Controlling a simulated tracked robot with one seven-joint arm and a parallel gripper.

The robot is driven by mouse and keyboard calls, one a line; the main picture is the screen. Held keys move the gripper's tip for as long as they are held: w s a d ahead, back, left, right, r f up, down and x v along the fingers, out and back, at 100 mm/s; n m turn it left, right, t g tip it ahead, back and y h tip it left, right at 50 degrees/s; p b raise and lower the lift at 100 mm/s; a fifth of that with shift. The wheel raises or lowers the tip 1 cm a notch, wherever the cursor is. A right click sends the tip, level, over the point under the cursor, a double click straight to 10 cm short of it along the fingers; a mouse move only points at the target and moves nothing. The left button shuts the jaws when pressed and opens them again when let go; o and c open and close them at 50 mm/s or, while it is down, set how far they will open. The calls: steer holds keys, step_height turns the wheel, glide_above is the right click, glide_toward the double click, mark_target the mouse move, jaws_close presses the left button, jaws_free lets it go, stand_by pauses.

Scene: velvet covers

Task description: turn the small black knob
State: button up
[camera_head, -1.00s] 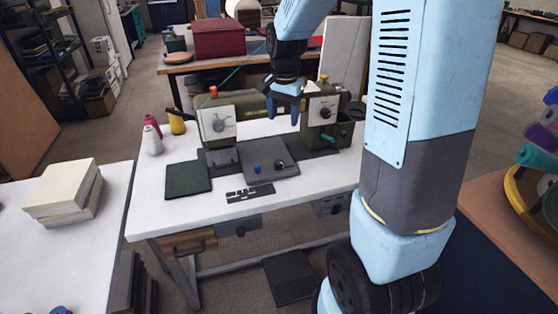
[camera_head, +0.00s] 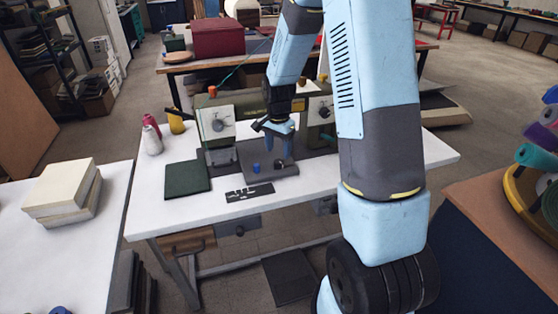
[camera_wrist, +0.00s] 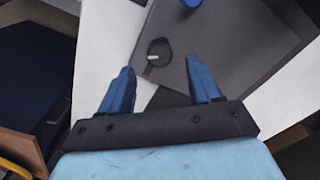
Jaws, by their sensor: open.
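The small black knob (camera_wrist: 158,52) is round with a pale pointer mark and sits on a grey plate (camera_wrist: 205,30). In the head view the knob (camera_head: 281,163) is on the right part of that plate, in front of the sewing machine. My gripper (camera_wrist: 160,65) is open and empty. In the wrist view its two blue fingers lie to either side of the knob, which shows between and just beyond the tips. In the head view my gripper (camera_head: 274,138) hangs above the plate behind the knob. I cannot tell the exact height gap.
A blue knob-like piece (camera_head: 256,168) stands left of the black knob on the same plate. The green-grey machine (camera_head: 236,104) stands close behind. A dark green pad (camera_head: 187,177) and a black slotted strip (camera_head: 250,192) lie on the white table (camera_head: 420,152).

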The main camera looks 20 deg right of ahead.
mark_target(279, 161)
steer(key=shift+f, duration=2.75)
steer(key=c, duration=1)
steer(key=shift+d, duration=0.1)
